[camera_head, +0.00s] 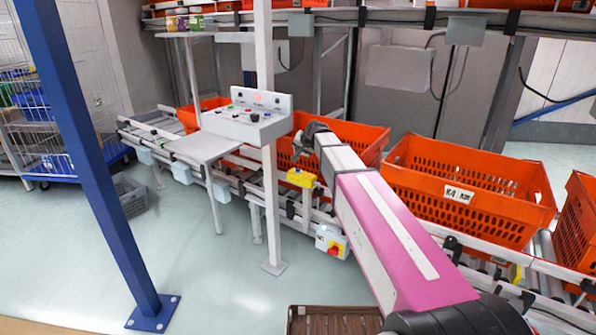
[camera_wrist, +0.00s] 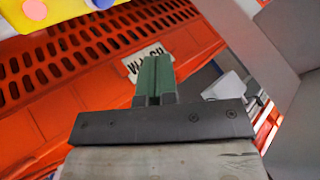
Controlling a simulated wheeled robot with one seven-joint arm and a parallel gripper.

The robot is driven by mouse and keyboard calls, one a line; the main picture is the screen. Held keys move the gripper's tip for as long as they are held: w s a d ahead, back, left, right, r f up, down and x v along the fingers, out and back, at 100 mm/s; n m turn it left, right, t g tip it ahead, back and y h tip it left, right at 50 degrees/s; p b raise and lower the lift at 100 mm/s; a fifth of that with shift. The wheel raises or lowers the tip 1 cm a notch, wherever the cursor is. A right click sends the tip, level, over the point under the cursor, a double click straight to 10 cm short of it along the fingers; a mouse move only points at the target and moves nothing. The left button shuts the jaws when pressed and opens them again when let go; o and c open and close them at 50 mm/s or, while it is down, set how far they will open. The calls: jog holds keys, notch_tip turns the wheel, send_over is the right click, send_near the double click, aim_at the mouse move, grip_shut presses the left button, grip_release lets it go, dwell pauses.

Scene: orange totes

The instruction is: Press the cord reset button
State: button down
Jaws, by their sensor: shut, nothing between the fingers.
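My gripper (camera_wrist: 156,62) shows in the wrist view as two green fingers pressed together, empty, in front of an orange tote wall. In the head view my arm reaches forward from the lower right and its dark end is beside the white post; the fingers cannot be made out there. A yellow box (camera_head: 301,178) is on the post just below the arm's end. In the wrist view a yellow surface (camera_wrist: 12,42) with a pale round spot (camera_wrist: 35,9) is at the upper left, apart from the fingers. I cannot tell which button is the cord reset.
A grey control panel (camera_head: 262,101) with several buttons stands left of my arm's end. A red-and-yellow switch box (camera_head: 333,243) sits lower down. Orange totes (camera_head: 467,172) line the conveyor. A white post (camera_head: 272,215) and a blue post (camera_head: 92,150) stand in front.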

jog(key=shift+f, duration=2.75)
jog(key=shift+f, duration=0.4)
jog(key=shift+f, duration=0.45)
dwell(0.8)
jog(key=shift+r, duration=0.9)
jog(key=shift+r, duration=0.1)
jog(key=shift+r, duration=2.4)
